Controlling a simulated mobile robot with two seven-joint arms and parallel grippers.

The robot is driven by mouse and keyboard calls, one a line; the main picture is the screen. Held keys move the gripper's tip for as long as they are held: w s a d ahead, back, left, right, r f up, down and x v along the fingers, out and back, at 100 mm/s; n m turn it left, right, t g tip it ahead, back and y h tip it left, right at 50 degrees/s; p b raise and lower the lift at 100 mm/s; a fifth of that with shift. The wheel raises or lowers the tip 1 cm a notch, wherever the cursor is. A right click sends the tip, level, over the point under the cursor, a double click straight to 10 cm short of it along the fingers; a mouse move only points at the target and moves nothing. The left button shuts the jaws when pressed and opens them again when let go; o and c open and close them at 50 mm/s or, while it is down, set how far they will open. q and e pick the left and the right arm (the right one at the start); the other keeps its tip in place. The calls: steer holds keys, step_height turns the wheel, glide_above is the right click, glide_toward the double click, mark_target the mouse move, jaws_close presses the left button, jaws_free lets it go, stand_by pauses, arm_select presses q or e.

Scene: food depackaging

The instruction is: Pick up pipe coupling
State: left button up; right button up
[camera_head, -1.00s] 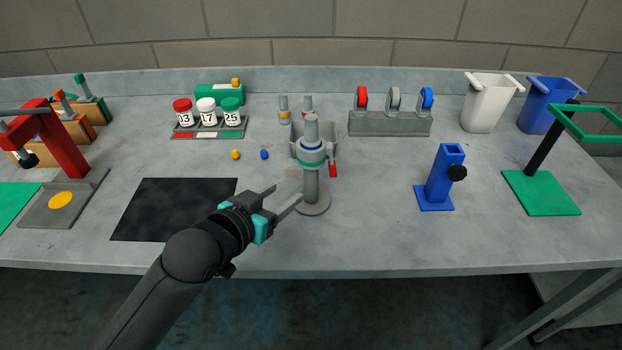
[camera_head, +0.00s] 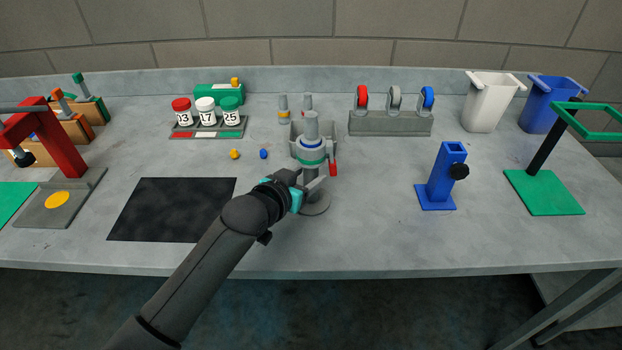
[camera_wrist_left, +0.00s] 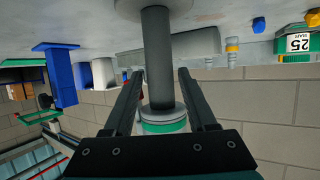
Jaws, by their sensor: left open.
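A grey pipe coupling with a green band and a blue band (camera_head: 311,153) sits upright on a grey post with a round base (camera_head: 316,206), with a grey pipe rising from its top. My left gripper (camera_head: 317,185) is open at the post, just below the coupling. In the left wrist view, which looks upside down, the post (camera_wrist_left: 157,60) stands between the two open fingers (camera_wrist_left: 160,100). The coupling's flange and green band (camera_wrist_left: 165,127) show close to the palm, and the rest of it is hidden there. My right gripper is not in view.
A grey bin (camera_head: 327,138) with a red handle piece beside it stands just behind the post. Two small fittings (camera_head: 283,108) stand farther back. A black mat (camera_head: 170,210) lies left, and a blue stand (camera_head: 440,180) is right.

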arm_select(q)
steer(key=shift+x, duration=1.15)
jaws_close()
steer(key=shift+r, duration=0.15)
